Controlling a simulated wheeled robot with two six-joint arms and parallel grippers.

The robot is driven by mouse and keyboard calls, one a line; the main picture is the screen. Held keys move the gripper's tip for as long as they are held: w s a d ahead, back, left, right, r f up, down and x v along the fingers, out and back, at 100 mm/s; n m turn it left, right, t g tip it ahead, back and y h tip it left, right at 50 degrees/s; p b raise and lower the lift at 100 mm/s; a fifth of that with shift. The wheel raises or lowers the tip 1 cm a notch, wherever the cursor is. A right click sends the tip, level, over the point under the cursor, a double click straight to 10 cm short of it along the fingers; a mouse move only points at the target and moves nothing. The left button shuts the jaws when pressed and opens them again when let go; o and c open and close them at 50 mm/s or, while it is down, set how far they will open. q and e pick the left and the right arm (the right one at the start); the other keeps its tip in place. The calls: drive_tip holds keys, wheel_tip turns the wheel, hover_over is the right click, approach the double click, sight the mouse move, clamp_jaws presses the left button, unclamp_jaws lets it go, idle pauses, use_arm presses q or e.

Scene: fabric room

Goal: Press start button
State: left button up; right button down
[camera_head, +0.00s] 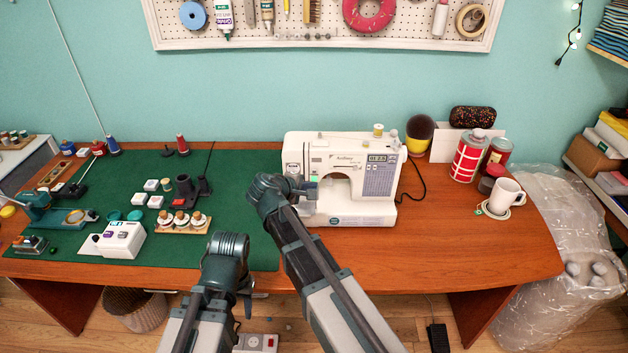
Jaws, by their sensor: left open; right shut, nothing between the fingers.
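The white sewing machine (335,150) stands upright on the wooden table, with a small screen and a printed panel on its right side. A small green-lit spot (313,177) shows on its front left, low on the head; I cannot tell for certain whether this is the start button. My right gripper (306,189) is shut and empty, with its tips at the machine's front left just below the green spot. I cannot tell whether they touch it. My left gripper (246,300) is open and empty, low in front of the table's front edge, partly hidden by its own wrist.
A green mat (240,185) covers the table's left, bearing a thread rack (182,226), a white device (113,240) and several spools. A mug (506,194) and cans (468,157) stand right of the machine. The table's front right is clear.

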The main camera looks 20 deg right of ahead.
drive_tip(key=shift+w, duration=0.15)
drive_tip(key=shift+w+d, duration=0.15)
drive_tip(key=shift+w, duration=0.15)
drive_tip(key=shift+w, duration=0.2)
idle(0.5)
drive_tip(key=shift+s, duration=0.65)
drive_tip(key=s+a, duration=0.2)
drive_tip(key=s, duration=0.3)
drive_tip(key=shift+s, duration=0.35)
idle(0.8)
